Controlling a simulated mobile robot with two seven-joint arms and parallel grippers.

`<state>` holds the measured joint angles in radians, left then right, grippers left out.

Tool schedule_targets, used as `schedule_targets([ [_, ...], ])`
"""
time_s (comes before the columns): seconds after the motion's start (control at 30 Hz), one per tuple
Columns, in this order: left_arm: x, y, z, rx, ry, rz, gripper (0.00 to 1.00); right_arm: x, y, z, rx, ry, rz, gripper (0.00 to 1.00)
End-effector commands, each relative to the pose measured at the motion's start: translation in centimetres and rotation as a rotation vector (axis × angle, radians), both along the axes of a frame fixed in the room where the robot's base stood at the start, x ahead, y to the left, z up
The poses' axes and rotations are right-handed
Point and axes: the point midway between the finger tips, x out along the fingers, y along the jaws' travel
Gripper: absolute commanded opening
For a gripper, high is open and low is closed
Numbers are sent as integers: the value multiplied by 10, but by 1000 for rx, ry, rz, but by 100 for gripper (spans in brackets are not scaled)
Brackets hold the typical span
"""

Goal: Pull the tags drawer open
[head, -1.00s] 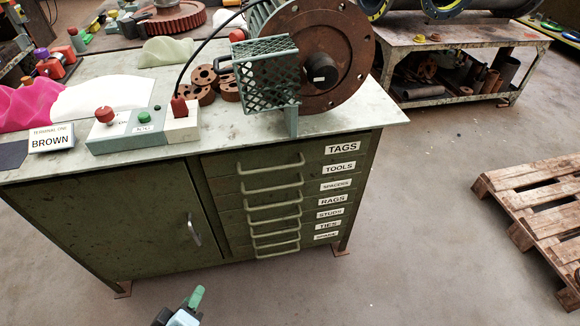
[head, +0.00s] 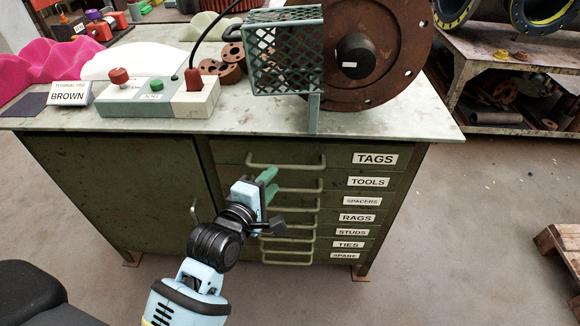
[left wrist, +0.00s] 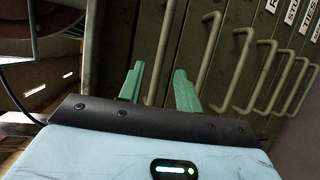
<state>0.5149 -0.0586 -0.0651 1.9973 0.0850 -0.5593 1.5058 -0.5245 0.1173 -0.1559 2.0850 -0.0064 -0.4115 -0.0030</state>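The tags drawer (head: 232,157) is the top one in the green cabinet's right-hand stack and looks shut. Its pale bar handle (head: 285,165) runs across the front, left of the TAGS label (head: 375,159). My left gripper (head: 270,183) has green fingers and is just below and in front of that handle in the head view. In the left wrist view my left gripper (left wrist: 158,88) is open, its fingers apart. A handle bar, apparently the top one, lines up with the gap between them. I cannot tell whether it is between the fingertips. My right gripper is not in view.
Lower drawers with similar handles, such as TOOLS (head: 369,181), sit close below. A cabinet door (head: 120,190) is to the left. The worktop (head: 420,122) overhangs the drawers and carries a button box (head: 150,104) and a rusty flanged motor (head: 385,50).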

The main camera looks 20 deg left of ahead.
Motion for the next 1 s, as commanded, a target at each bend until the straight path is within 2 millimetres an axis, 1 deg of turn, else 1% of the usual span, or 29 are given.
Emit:
schedule_targets([
  [0.17, 20, -3, -4, 3, -1, -1, 34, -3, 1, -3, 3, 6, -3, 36],
  [0.4, 54, -7, -11, 3, 1, -2, 34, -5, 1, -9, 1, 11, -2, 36],
  [0.5, 64, -8, -13, 3, 0, -1, 34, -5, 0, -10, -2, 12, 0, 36],
  [0.7, 73, -9, -14, 3, 0, -1, 34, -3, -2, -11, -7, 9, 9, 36],
  [0.93, 73, -9, -14, 3, 1, -1, 34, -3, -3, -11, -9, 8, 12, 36],
  [0.97, 73, -9, -14, 3, 1, -1, 32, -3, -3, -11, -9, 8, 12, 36],
  [1.0, 73, -9, -14, 3, 1, -1, 26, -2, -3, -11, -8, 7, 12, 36],
])
